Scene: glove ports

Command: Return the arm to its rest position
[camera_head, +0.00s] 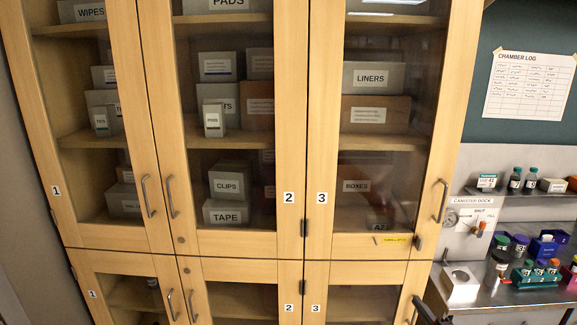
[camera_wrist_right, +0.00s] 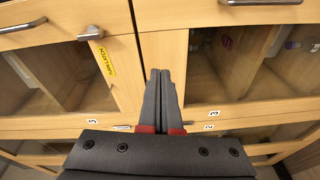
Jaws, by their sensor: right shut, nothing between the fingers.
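My right gripper (camera_wrist_right: 160,73) is in the right wrist view with its two dark fingers together, shut and empty. They point at the wooden cabinet front (camera_wrist_right: 126,75), and I cannot tell the gap to it. In the head view, a dark part at the bottom edge, right of centre, looks like this gripper (camera_head: 424,311). It is in front of the lower cabinet doors, below the latch (camera_head: 418,242). My left gripper is in neither view.
Tall glass-fronted cabinets (camera_head: 292,130) with metal handles (camera_head: 441,201) fill the left and middle; their doors look closed. A yellow label (camera_wrist_right: 104,60) is beside the latch.

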